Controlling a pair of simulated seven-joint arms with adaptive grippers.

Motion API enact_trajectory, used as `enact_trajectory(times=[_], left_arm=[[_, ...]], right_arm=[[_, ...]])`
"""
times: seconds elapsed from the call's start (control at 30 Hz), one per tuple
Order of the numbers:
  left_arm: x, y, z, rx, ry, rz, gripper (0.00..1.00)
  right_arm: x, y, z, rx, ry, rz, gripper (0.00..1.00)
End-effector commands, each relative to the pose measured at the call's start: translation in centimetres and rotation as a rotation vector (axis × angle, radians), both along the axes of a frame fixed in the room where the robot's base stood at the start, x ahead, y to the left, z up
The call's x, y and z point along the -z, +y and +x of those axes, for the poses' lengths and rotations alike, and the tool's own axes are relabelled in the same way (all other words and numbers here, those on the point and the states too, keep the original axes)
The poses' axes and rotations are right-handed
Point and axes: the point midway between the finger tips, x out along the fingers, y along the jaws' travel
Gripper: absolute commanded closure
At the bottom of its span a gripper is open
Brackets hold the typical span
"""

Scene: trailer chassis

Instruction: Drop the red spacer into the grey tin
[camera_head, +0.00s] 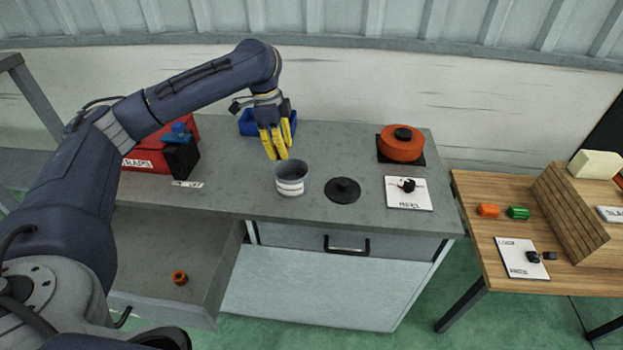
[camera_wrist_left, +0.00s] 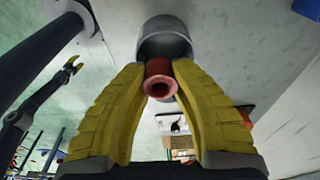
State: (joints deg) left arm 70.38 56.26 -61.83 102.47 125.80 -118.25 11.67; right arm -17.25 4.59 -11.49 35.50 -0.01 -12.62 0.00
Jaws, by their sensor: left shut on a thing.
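My left gripper (camera_head: 275,155) has its yellow fingers pointing down, just above and slightly left of the grey tin (camera_head: 291,179). In the left wrist view the fingers (camera_wrist_left: 160,85) are shut on the red spacer (camera_wrist_left: 160,79), a short hollow tube with its open end facing the camera. The grey tin (camera_wrist_left: 165,40) shows beyond the spacer in that view, and the spacer is in front of its opening. In the head view the fingers hide the spacer. My right gripper (camera_wrist_left: 72,64) shows small at the left of the wrist view; its jaw state is unclear.
A black lid with a knob (camera_head: 342,189) lies right of the tin, beside a white labelled card (camera_head: 408,193). An orange pot (camera_head: 402,145) stands behind. A blue bin (camera_head: 248,123) is behind the gripper. An open drawer (camera_head: 150,250) at lower left holds an orange ring (camera_head: 180,278).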

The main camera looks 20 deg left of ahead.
Motion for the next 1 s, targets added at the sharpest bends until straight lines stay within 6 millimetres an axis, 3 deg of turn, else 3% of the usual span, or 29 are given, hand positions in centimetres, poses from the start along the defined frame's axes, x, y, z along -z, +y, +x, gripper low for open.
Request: enact_trajectory(times=[0.17,0.63,1.0], left_arm=[[0.6,0.0,-0.1,-0.011,0.002,-0.002,1.00],[4.8,-0.1,-0.1,-0.011,0.002,-0.003,1.00],[5.8,0.0,0.0,-0.010,-0.001,-0.002,1.00]], right_arm=[[0.0,0.0,0.1,0.000,-0.002,0.001,0.56],[0.0,0.0,0.4,0.001,-0.004,0.000,0.56],[0.0,0.0,0.3,0.001,-0.004,0.000,0.56]])
